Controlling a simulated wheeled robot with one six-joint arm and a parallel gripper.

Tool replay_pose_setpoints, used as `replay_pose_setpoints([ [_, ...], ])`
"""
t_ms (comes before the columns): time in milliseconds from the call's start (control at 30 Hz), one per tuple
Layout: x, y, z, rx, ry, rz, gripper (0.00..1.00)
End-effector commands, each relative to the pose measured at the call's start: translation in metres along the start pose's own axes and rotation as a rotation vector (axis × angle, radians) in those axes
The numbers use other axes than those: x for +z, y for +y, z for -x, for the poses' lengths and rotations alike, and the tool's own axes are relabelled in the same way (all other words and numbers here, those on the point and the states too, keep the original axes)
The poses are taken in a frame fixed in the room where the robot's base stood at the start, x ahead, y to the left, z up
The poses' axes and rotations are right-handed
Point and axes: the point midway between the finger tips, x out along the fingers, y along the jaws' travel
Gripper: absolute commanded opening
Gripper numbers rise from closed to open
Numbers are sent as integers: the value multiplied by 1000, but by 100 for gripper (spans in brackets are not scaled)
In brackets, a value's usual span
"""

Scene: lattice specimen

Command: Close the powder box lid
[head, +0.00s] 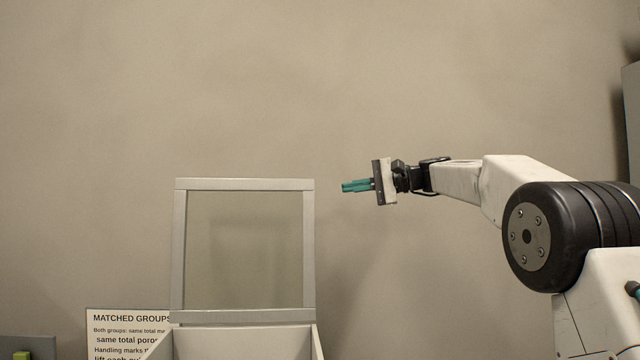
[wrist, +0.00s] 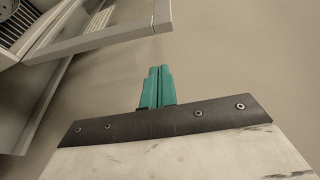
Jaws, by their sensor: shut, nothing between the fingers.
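The powder box (head: 240,343) stands at the bottom middle of the head view, its lower part cut off by the picture edge. Its lid (head: 245,184), a pale frame around a see-through pane, stands upright and open at the back of the box. My gripper (head: 344,187) is to the right of the lid, near the height of its top edge, and apart from it. The green fingers (wrist: 156,86) are together with nothing between them. In the wrist view, the lid's frame (wrist: 100,42) crosses the upper left, beyond the fingertips, and part of the box (wrist: 18,110) shows at the left.
A printed sign headed "MATCHED GROUPS" (head: 120,330) stands left of the box, partly hidden by it. A grey object with a green block (head: 22,355) is at the bottom left corner. A plain wall (head: 400,80) fills the back. The space above the lid is clear.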

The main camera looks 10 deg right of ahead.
Motion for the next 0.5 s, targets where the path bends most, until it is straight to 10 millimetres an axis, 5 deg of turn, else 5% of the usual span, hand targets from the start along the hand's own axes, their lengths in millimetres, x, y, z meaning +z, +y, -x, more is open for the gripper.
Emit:
replay_pose_setpoints([
  [100, -20, -9, 2, -70, -15, -6, 0],
  [267, -26, -14, -2, -103, -24, -8, 0],
  [500, -25, -18, -41, -102, -26, -7, 0],
])
